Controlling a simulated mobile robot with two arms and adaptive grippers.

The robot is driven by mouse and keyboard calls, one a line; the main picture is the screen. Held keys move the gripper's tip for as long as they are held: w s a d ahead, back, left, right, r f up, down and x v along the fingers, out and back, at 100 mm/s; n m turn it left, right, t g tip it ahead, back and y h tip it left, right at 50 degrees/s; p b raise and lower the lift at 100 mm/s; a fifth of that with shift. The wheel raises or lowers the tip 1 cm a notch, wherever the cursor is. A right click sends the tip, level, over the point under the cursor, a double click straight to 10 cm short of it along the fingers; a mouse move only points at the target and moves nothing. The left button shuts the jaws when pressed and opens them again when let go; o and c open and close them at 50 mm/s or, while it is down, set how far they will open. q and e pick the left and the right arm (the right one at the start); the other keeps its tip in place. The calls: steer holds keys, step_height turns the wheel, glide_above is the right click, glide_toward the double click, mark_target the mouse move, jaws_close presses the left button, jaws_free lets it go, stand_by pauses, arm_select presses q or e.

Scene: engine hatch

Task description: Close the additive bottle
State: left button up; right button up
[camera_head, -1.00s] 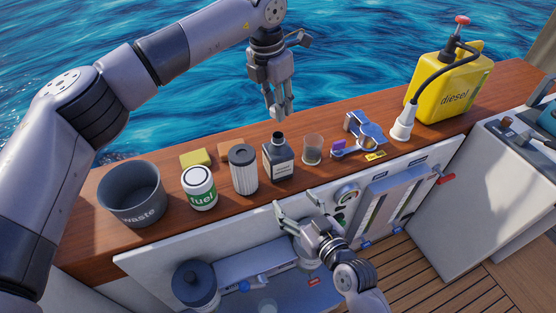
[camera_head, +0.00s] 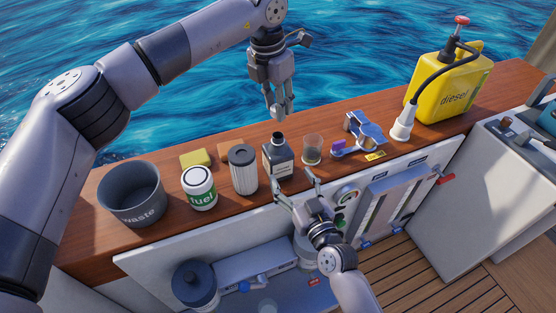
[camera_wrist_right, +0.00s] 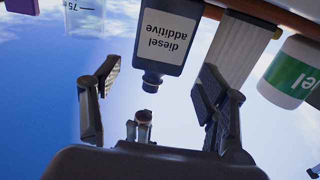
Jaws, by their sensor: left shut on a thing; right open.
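The additive bottle (camera_head: 278,160) is dark with a white label and stands upright on the wooden ledge. Its neck is bare. In the right wrist view, which is upside down, the bottle (camera_wrist_right: 167,35) reads "diesel additive". My right gripper (camera_head: 291,178) is open in front of the bottle, its fingers apart on either side, not visibly touching it. My left gripper (camera_head: 279,114) is shut above and slightly behind the bottle, on a small thing that looks like the bottle cap (camera_wrist_right: 144,116), mostly hidden by the fingers.
Close to the bottle stand a ribbed filter (camera_head: 242,170) on the left and a clear measuring cup (camera_head: 312,149) on the right. Farther left are a fuel can (camera_head: 199,188), a yellow sponge (camera_head: 195,158) and a waste bucket (camera_head: 132,195). A diesel canister (camera_head: 450,85) stands at the right.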

mark_target(278, 155)
steer(key=x, duration=0.9)
steer(key=shift+w+a, duration=0.15)
steer(key=shift+w, duration=0.15)
steer(key=shift+c, duration=0.4)
steer(key=c, duration=1.4)
arm_select(q)
steer(key=shift+f, duration=2.55)
arm_select(e)
steer(key=shift+o, duration=0.2)
